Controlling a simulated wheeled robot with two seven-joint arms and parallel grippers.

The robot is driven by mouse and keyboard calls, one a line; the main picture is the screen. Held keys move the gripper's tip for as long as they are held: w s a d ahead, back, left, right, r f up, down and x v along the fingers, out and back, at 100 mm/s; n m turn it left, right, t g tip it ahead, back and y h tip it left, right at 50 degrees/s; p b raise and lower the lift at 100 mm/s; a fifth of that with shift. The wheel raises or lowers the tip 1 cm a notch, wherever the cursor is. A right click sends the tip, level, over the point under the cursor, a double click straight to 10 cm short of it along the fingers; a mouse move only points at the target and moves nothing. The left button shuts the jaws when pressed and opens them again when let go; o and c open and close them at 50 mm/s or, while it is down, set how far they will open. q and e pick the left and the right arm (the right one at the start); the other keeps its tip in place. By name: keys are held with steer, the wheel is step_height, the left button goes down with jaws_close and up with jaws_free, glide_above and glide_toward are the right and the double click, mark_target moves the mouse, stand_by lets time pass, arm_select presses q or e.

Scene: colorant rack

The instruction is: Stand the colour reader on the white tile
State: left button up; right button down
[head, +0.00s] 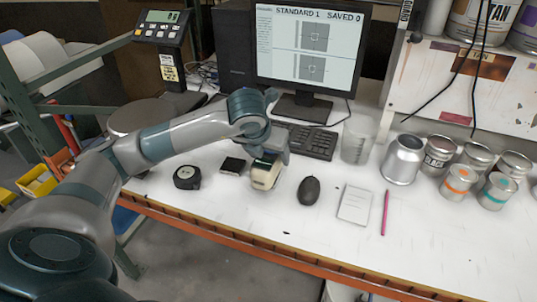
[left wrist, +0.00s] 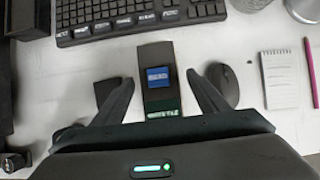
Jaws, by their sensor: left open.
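The colour reader (head: 264,174), a cream body with a dark top, is on the white bench in front of the keyboard. In the left wrist view its dark top and blue screen (left wrist: 158,77) face the camera. My left gripper (head: 271,154) is over the reader. Its two fingers are open in the left wrist view (left wrist: 160,78), one on each side of the reader, with gaps visible. A small black square item (head: 232,165) lies just left of the reader. I cannot make out a white tile. My right gripper is not in view.
A tape measure (head: 187,177) lies to the left. A mouse (head: 309,190), notepad (head: 355,204) and pink pencil (head: 385,212) lie to the right. The keyboard (head: 305,139) and monitor (head: 311,50) stand behind. A beaker (head: 357,140) and several cans are further right. The front right bench is clear.

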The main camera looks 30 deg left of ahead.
arm_select(q)
steer(key=shift+r, duration=0.15)
steer(key=shift+s+d+r, duration=0.1)
steer(key=shift+s+r, duration=0.25)
steer(key=shift+r, duration=0.3)
steer(key=shift+s+d+r+b, duration=0.1)
steer(key=shift+s+r+b, duration=0.25)
steer(key=shift+r, duration=0.25)
steer(key=b+v, duration=0.1)
steer(key=v, duration=0.6)
steer(key=shift+r, duration=0.2)
steer(key=shift+s+r, duration=0.25)
steer(key=shift+r, duration=0.05)
steer(key=shift+s+d+r, duration=0.1)
steer(key=shift+s+r, duration=0.2)
steer(key=shift+r, duration=0.1)
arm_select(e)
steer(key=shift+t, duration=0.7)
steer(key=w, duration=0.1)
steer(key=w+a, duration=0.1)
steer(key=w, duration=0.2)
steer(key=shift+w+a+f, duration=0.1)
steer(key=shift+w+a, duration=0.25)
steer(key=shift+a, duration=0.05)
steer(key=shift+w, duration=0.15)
